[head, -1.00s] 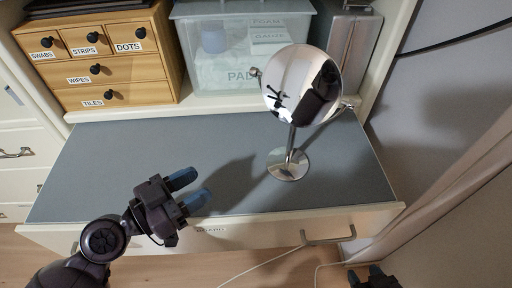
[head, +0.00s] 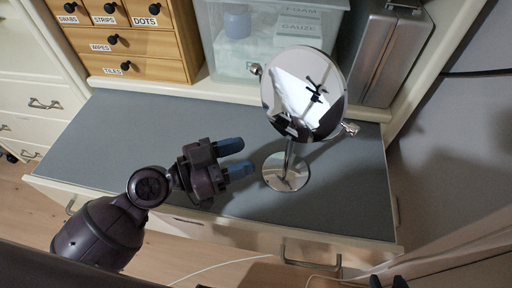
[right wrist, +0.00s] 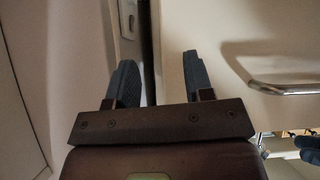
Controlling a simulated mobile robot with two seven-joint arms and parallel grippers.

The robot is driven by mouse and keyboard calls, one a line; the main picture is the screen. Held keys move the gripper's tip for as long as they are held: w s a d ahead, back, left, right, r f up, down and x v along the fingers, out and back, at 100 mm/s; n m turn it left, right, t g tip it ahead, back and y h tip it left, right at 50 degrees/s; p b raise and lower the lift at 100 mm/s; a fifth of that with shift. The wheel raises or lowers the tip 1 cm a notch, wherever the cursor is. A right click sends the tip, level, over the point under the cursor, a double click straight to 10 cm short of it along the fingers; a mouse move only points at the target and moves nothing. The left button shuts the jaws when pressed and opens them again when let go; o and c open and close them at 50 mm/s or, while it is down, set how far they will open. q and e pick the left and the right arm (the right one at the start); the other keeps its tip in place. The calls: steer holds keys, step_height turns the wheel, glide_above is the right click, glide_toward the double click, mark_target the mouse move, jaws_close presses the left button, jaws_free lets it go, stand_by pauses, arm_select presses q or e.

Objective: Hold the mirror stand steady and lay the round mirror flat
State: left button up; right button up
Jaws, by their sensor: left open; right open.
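The round mirror (head: 304,92) is tilted in its holder on top of the stand and reflects dark shapes. The mirror stand has a thin post and a round chrome base (head: 286,172) resting on the grey worktop. My left gripper (head: 238,158) is open and empty, just left of the base, its blue fingertips pointing at the post without touching it. My right gripper (head: 388,282) shows only as dark tips at the bottom edge of the head view. In the right wrist view it (right wrist: 155,85) is open and empty, facing the cream cabinet front.
The grey worktop (head: 130,140) is clear on the left. A wooden drawer box (head: 120,45), a clear bin (head: 270,40) and a grey metal case (head: 385,55) stand behind. A drawer handle (head: 310,262) sticks out at the front; it also shows in the right wrist view (right wrist: 285,90).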

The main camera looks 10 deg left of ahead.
mark_target(288, 141)
arm_select(q)
steer(key=p+x, duration=0.2)
steer(key=x, duration=0.8)
steer(key=shift+r, duration=0.1)
steer(key=shift+w+d, duration=0.35)
steer(key=shift+d, duration=0.1)
